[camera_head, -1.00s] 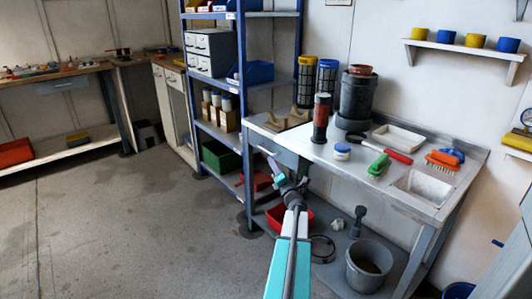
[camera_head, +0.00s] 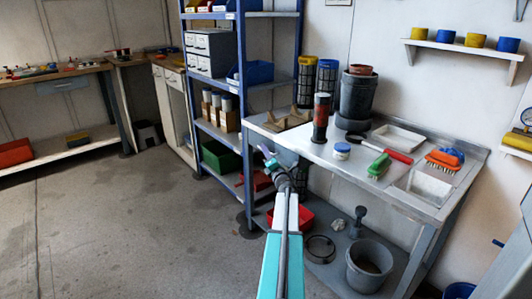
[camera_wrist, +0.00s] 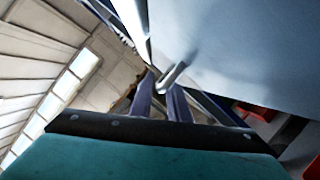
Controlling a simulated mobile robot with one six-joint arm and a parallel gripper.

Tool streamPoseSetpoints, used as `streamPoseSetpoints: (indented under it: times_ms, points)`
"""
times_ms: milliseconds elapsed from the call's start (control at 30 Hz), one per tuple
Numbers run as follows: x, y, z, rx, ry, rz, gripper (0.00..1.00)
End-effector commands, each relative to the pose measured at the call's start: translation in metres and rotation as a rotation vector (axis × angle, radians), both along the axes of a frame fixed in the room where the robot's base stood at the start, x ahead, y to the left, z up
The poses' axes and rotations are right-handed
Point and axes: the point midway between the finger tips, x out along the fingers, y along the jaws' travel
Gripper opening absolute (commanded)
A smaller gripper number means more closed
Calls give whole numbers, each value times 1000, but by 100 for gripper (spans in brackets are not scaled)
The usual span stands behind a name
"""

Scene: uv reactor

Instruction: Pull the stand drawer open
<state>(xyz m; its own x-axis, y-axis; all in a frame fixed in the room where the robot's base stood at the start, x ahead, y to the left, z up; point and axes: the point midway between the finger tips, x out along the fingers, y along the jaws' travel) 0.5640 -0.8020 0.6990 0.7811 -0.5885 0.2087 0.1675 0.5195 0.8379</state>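The stand drawer (camera_head: 284,157) is a blue-grey front under the left end of the metal bench (camera_head: 395,190). It looks closed. In the wrist view its pale front (camera_wrist: 235,50) fills the upper right, with a small metal bar handle (camera_wrist: 173,75) standing out from it. My gripper (camera_head: 266,155) is in front of the drawer in the head view, partly covering it. In the wrist view its two purple fingers (camera_wrist: 162,88) are apart, with the handle at their tips. Whether they touch the handle cannot be told.
A blue-framed shelf (camera_head: 245,110) stands just left of the bench. Below the drawer, a red bin (camera_head: 305,217) and a grey bucket (camera_head: 369,266) sit on the lower shelf. The floor (camera_head: 130,230) to the left is clear.

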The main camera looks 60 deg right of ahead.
Motion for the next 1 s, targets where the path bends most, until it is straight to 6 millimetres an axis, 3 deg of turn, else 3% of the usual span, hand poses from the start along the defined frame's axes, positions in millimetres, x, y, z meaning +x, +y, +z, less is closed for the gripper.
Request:
streamPoseSetpoints:
  times_ms: [267, 400, 1000]
  points:
    - [1, 0, 0, 0, 0, 0, 16]
    - [1, 0, 0, -1, -1, 1, 0]
    - [1, 0, 0, 0, 0, 1, 0]
